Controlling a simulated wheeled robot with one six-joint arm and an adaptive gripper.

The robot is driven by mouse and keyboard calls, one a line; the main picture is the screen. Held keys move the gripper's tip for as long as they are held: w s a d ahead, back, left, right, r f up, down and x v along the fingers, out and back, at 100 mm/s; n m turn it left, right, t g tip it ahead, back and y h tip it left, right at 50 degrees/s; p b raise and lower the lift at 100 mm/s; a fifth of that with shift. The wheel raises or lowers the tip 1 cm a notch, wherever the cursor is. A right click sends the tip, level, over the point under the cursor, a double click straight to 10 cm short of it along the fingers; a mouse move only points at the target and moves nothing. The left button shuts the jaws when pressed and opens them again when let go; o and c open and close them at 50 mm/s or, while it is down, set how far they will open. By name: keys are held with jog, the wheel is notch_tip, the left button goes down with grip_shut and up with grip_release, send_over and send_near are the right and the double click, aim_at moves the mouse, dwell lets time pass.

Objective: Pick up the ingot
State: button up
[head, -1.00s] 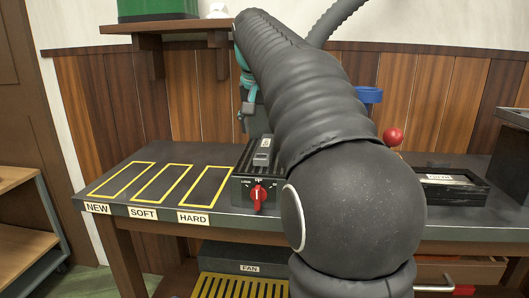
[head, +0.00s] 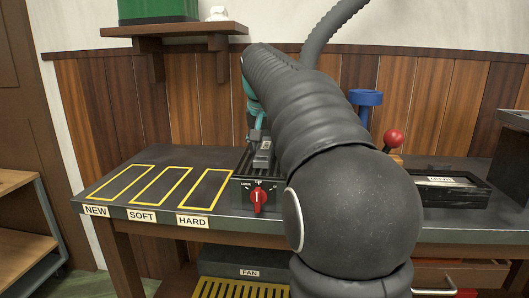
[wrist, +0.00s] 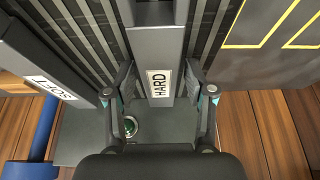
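A grey ingot with a HARD label (wrist: 150,45) lies on the ribbed top of the black heater (head: 240,190) in the wrist view. The heater has a red knob. One grey ingot (head: 263,160) also shows there in the head view, its label too small to read. My gripper (wrist: 160,80) is open in the wrist view, with one finger on each side of the HARD ingot near its labelled end. I cannot tell whether the fingers touch it. A second grey ingot labelled SOFT (wrist: 35,70) lies to the left in the wrist view. My arm hides part of the heater in the head view.
Yellow outlined slots marked NEW, SOFT and HARD (head: 165,185) are empty on the bench left of the heater. A blue stand (head: 366,98), a red ball-topped lever (head: 393,138) and a black labelled tray (head: 480,197) are to the right. A shelf (head: 175,28) hangs above.

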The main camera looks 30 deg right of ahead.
grip_shut()
jog(key=shift+r, duration=0.15)
jog(key=shift+r, duration=0.1)
